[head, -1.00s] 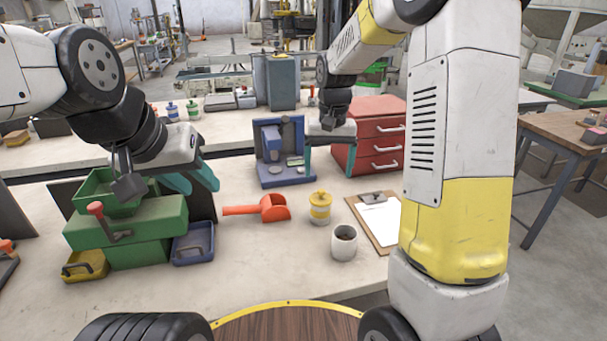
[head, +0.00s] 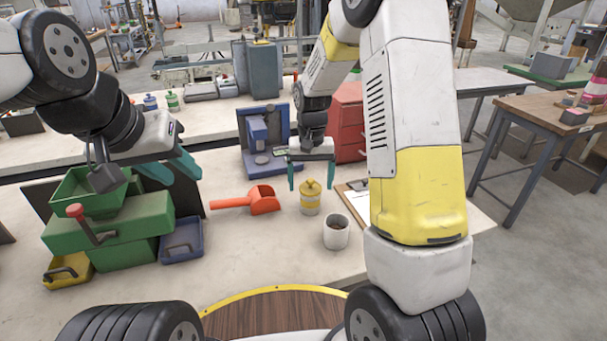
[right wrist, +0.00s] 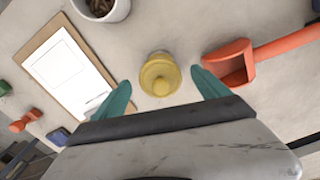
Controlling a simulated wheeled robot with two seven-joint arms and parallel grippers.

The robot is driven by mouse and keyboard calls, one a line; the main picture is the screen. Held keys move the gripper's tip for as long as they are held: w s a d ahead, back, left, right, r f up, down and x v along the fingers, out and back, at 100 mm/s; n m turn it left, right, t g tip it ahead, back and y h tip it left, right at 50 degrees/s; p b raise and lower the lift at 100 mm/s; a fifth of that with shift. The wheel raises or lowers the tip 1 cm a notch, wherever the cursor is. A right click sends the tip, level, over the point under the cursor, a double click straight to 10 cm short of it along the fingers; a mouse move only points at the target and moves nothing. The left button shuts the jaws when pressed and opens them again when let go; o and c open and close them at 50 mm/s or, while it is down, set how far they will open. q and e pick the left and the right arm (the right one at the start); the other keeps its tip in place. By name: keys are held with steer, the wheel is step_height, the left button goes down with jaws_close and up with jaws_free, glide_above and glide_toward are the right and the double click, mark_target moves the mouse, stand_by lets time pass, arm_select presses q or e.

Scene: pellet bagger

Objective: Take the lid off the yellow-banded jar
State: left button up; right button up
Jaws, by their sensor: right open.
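The yellow-banded jar (head: 310,198) stands upright on the workbench, with its yellow knobbed lid (head: 311,186) on top. In the right wrist view the lid (right wrist: 160,76) is seen from above, just beyond and between my fingertips. My right gripper (head: 311,182) is open and empty, its teal fingers apart behind and above the jar. Its fingers also show in the right wrist view (right wrist: 161,88). My left gripper (head: 172,172) has its teal fingers over the bench at the left, near the green machine; how far they are apart is unclear.
A red scoop (head: 262,200) lies left of the jar. A white cup (head: 336,232) with dark contents stands close in front of it. A clipboard (right wrist: 70,65) lies beside it. A green machine (head: 110,225) with trays and a blue fixture (head: 262,145) stand on the bench.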

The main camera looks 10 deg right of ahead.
steer(key=c, duration=1.4)
steer(key=shift+r, duration=0.1)
